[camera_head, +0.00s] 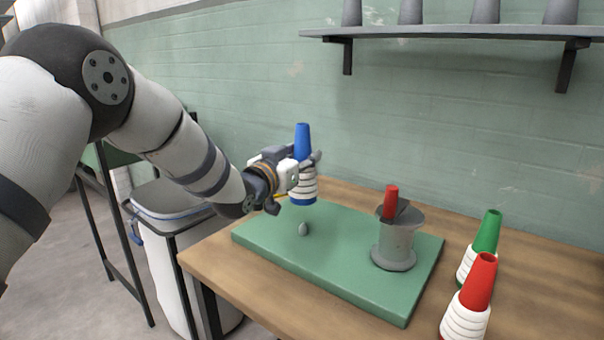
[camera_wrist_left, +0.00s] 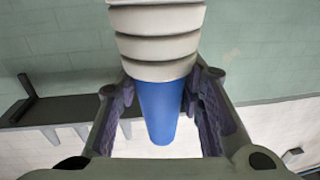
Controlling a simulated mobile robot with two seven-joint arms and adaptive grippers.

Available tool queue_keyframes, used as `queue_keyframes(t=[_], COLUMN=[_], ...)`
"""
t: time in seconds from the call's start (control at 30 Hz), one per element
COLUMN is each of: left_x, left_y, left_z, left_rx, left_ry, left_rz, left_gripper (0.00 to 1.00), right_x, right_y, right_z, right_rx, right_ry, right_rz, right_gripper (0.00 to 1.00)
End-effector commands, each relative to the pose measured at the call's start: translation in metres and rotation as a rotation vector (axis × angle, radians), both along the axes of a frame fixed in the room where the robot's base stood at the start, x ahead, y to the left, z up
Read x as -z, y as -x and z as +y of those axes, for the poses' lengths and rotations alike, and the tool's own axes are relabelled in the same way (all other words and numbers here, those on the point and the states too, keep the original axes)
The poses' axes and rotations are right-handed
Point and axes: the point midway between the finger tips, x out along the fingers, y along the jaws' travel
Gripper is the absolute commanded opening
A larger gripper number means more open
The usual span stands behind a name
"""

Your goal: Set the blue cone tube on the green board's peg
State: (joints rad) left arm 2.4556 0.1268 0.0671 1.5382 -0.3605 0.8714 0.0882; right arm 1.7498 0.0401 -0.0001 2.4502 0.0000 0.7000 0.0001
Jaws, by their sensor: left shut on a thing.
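The blue cone tube (camera_head: 302,140) is wound with white yarn and has a blue base rim. My left gripper (camera_head: 303,168) is shut on it and holds it about upright. The tube hangs over the back left part of the green board (camera_head: 268,238), behind the small grey peg (camera_head: 303,229), and looks apart from both. In the left wrist view the tube (camera_wrist_left: 160,105) sits between the two fingers of the gripper (camera_wrist_left: 165,100), its white yarn towards the top. My right gripper is not in view.
A green cone (camera_head: 486,232) and a red cone (camera_head: 479,282), both with white yarn, stand right of the board. A wall shelf (camera_head: 450,32) carries grey cones. A white bin (camera_head: 165,265) stands left.

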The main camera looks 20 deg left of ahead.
Motion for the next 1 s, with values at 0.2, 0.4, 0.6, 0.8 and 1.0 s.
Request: queue_keyframes(t=[0.2,0.4,0.6,0.8,1.0], left_x=[0.024,0.043,0.058,0.073,0.079], left_y=[0.000,0.000,0.001,0.001,0.001], left_z=[-0.001,-0.001,-0.001,-0.001,-0.001], left_rx=[0.001,0.001,0.001,0.000,0.000], left_ry=[0.001,0.001,0.000,0.001,0.001], left_rz=[0.006,0.006,0.003,0.002,-0.002], left_gripper=[0.09,0.09,0.09,0.09,0.09], right_x=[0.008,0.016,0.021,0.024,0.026], right_y=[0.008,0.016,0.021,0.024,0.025], right_z=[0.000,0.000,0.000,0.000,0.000], right_rx=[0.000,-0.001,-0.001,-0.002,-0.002], right_ry=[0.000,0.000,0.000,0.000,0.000], right_rz=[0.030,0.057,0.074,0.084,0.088], right_gripper=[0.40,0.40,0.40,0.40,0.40])
